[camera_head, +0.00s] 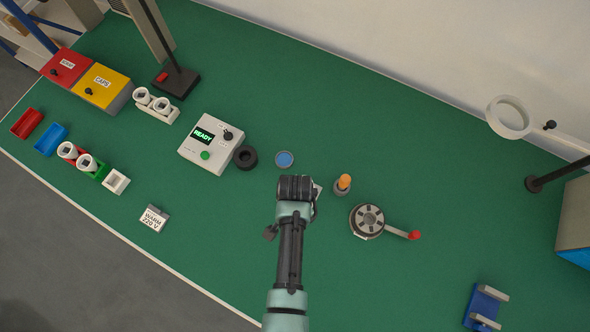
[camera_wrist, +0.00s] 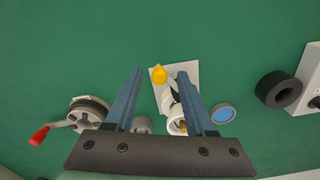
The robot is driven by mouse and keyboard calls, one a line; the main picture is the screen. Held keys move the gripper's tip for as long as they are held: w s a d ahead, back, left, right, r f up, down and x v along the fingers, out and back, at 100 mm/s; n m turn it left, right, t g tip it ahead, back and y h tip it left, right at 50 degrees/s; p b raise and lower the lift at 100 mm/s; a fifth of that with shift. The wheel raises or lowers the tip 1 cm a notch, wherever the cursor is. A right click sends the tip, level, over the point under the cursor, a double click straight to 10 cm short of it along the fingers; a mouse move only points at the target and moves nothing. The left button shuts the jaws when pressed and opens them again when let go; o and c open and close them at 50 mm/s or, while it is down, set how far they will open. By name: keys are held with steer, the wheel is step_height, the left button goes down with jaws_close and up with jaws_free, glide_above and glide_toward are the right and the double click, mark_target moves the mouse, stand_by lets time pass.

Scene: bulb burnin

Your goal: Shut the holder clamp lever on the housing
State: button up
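My gripper (camera_head: 298,188) is over the middle of the green table, pointing down. In the wrist view my gripper (camera_wrist: 160,85) has its two blue-grey fingers apart, with nothing seen pinched between them. Below and between them is a white plate housing (camera_wrist: 190,70) with a white round socket (camera_wrist: 177,122) and a yellow knob (camera_wrist: 158,74) beside a dark lever-like part; my gripper mostly hides it in the head view. A round slotted grey fixture (camera_head: 367,220) stands to the right, its arm sticking out to a red knob (camera_head: 414,235). I cannot tell which lever is the clamp.
A blue disc (camera_head: 284,159) and black ring (camera_head: 246,157) lie left of my gripper, near the READY box (camera_head: 197,151). An orange-topped peg (camera_head: 343,183) stands close on the right. A blue cradle (camera_head: 484,306) is at lower right; the table around it is clear.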

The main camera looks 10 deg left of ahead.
step_height(320, 180, up, 13)
steer(key=shift+b, duration=0.45)
stand_by(0.3)
stand_by(0.4)
steer(key=w+r+n+t+b, duration=0.3)
steer(key=w+r+t, duration=0.7)
steer(key=w+r, duration=0.9)
step_height(320, 180, up, 12)
steer(key=w+d+t, duration=0.1)
steer(key=w+t, duration=0.1)
steer(key=t, duration=0.3)
steer(key=s+d+r+n+t+b, duration=0.1)
steer(key=s+r+t, duration=0.15)
steer(key=r, duration=0.65)
steer(key=s+d+r+n+t+b, duration=0.1)
steer(key=r+t, duration=0.3)
steer(key=r, duration=0.6)
steer(key=s+r+n+t+b, duration=0.1)
steer(key=s+r+t, duration=0.5)
steer(key=s+r, duration=0.4)
step_height(320, 180, up, 3)
steer(key=shift+s+d+f+n, duration=0.15)
steer(key=shift+s+d+n, duration=0.2)
steer(key=shift+s+n, duration=0.05)
